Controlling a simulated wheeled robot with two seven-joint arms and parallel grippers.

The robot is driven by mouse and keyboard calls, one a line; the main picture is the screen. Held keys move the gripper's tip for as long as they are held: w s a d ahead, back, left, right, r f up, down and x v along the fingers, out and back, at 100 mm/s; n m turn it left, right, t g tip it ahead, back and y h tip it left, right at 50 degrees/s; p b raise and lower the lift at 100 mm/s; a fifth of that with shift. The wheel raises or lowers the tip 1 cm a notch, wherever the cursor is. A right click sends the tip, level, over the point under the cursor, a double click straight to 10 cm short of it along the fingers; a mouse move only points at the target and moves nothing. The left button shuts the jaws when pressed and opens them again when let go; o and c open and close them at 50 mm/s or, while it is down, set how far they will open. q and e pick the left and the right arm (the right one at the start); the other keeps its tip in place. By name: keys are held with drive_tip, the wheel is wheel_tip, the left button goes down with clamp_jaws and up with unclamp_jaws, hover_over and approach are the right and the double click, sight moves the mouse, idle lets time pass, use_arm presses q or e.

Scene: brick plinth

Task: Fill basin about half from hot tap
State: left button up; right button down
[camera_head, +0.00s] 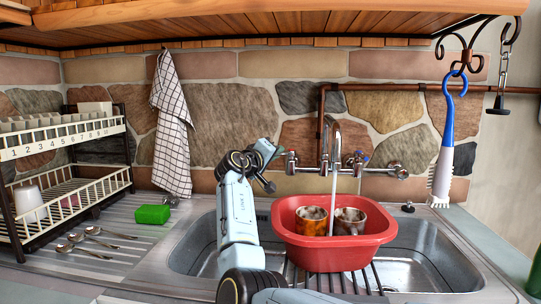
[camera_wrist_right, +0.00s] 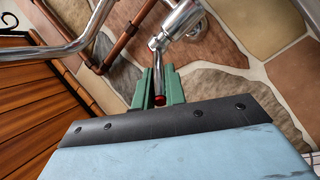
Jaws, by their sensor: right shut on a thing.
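The red basin (camera_head: 330,250) sits over the sink with two stained mugs (camera_head: 311,220) inside. A thin water stream (camera_head: 334,185) falls from the curved chrome spout (camera_head: 337,135) into it, between the mugs; the water level is hidden. My right gripper (camera_head: 272,157) is at the left tap handle (camera_head: 291,160). In the right wrist view, its green fingers (camera_wrist_right: 158,92) are shut on this chrome handle (camera_wrist_right: 158,62), whose red tip (camera_wrist_right: 160,100) shows between them. My left gripper is out of view.
A dish rack (camera_head: 65,190) stands at left, with spoons (camera_head: 85,242) and a green sponge (camera_head: 153,214) near it. A checked towel (camera_head: 172,125) hangs on the wall. A blue-handled brush (camera_head: 446,140) hangs at right. The right sink bowl (camera_head: 425,250) has free room.

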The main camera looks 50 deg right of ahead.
drive_tip(key=shift+f, duration=0.1)
drive_tip(key=c, duration=1.5)
unclamp_jaws()
drive_tip(key=shift+o, duration=0.2)
drive_tip(key=shift+s+a, duration=0.1)
drive_tip(key=shift+a, duration=0.15)
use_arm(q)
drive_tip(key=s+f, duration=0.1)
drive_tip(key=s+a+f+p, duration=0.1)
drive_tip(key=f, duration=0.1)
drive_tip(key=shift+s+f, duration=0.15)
use_arm(e)
drive_tip(key=s+a, duration=0.1)
drive_tip(key=a, duration=1.1)
drive_tip(key=shift+s+a, duration=0.3)
drive_tip(key=shift+a, duration=0.1)
